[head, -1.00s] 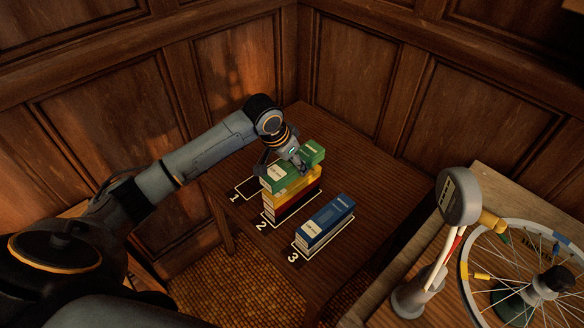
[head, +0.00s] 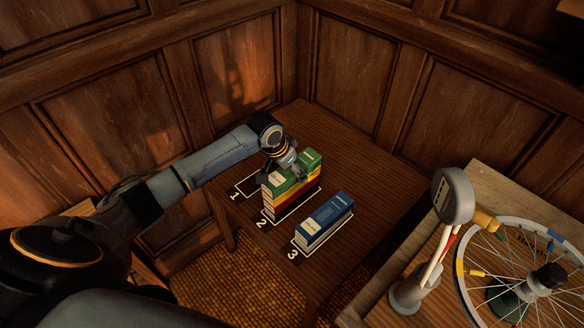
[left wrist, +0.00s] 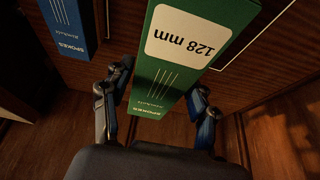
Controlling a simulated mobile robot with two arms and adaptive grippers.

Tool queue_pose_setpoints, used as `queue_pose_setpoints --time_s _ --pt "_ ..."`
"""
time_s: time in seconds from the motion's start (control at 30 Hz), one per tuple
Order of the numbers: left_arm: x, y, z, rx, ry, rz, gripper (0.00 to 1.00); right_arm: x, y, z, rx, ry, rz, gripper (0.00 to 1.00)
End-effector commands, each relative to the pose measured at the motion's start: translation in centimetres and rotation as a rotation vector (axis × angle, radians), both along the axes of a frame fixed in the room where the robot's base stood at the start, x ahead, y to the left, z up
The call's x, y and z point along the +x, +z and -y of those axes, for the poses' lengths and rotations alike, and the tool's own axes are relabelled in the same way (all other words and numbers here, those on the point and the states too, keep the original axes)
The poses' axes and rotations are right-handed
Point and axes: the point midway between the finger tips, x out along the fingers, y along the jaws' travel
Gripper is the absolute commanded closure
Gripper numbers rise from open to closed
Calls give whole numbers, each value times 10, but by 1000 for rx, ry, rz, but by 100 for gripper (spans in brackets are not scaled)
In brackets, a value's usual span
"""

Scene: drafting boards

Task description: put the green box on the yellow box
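The green box (head: 309,160) lies on the yellow box (head: 314,173), over a red box (head: 312,182), in the outlined place marked 2; they look lined up. My left gripper (head: 289,166) is at the green box from above and hides its middle. My right gripper is in neither view.
A blue box (head: 325,220) lies in place 3, to the right of the stack. Place 1 (head: 247,186) is empty. A side table (head: 425,262) at right holds a wheel (head: 500,238) and a stand with a round grey head (head: 453,196). Panelled walls close off the back.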

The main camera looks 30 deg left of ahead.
Motion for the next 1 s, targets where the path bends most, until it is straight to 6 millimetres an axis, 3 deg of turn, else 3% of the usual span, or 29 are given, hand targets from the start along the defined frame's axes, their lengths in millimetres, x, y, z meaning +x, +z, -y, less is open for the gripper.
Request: queue_pose_setpoints --time_s 0.47,1.0 --pt "-1 8 -1 -1 1 1 26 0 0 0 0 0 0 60" --pt "-38 101 -14 1 0 1 26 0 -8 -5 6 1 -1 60"
